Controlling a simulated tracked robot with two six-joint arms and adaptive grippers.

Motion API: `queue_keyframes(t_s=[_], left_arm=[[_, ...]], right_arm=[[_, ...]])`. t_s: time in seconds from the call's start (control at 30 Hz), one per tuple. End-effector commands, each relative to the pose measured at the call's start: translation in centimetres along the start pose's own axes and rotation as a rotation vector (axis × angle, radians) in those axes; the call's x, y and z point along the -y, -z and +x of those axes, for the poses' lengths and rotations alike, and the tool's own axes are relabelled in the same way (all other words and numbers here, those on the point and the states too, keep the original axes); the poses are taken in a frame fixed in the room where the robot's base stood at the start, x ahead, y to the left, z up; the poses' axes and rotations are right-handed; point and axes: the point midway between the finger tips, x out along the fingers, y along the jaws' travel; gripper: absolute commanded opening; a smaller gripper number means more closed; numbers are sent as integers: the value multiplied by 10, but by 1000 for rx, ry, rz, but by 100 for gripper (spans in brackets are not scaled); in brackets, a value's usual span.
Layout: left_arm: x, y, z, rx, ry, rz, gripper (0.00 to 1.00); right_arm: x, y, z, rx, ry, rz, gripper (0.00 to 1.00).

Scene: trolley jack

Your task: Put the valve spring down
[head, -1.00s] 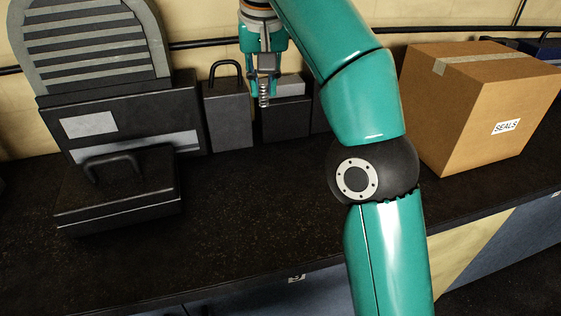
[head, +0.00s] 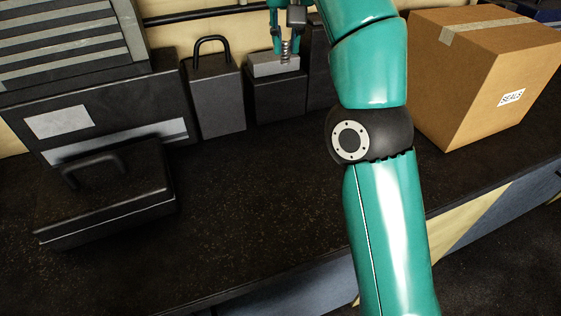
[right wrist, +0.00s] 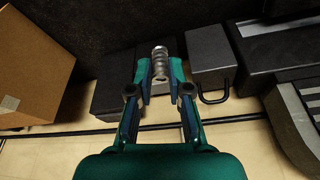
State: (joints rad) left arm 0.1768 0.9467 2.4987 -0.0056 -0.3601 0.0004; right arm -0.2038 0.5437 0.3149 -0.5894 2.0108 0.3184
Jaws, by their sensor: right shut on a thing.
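The valve spring (head: 286,52) is a small silvery coil. It hangs upright from my right gripper (head: 286,42), near the top edge of the head view, in front of a dark block with a light grey top. In the right wrist view the spring (right wrist: 160,62) sits between the two fingertips of the right gripper (right wrist: 160,80), which is shut on it. I cannot tell whether the spring touches the block. My left gripper is not in view.
A dark block with a grey top (head: 273,88) stands behind the spring, beside a handled weight (head: 216,100). A black case (head: 105,195) lies at left. A cardboard SEALS box (head: 480,85) stands at right. The dark bench top (head: 235,205) is clear in the middle.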

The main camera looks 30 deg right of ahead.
Motion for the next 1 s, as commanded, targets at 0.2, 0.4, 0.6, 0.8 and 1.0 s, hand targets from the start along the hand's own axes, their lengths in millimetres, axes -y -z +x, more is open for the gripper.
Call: queue_keyframes(t_s=[0.2, 0.4, 0.6, 0.8, 1.0], left_arm=[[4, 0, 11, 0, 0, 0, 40], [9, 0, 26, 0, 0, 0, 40], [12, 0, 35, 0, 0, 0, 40], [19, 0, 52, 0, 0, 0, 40], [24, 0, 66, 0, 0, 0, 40]], right_arm=[[10, 14, 46, 6, -3, -65, 0], [31, 29, 124, 7, 32, -178, 0], [43, 32, 174, 8, 65, -237, 0], [44, 21, 213, 10, 69, -245, 0], [43, 5, 262, 11, 69, -245, 0]])
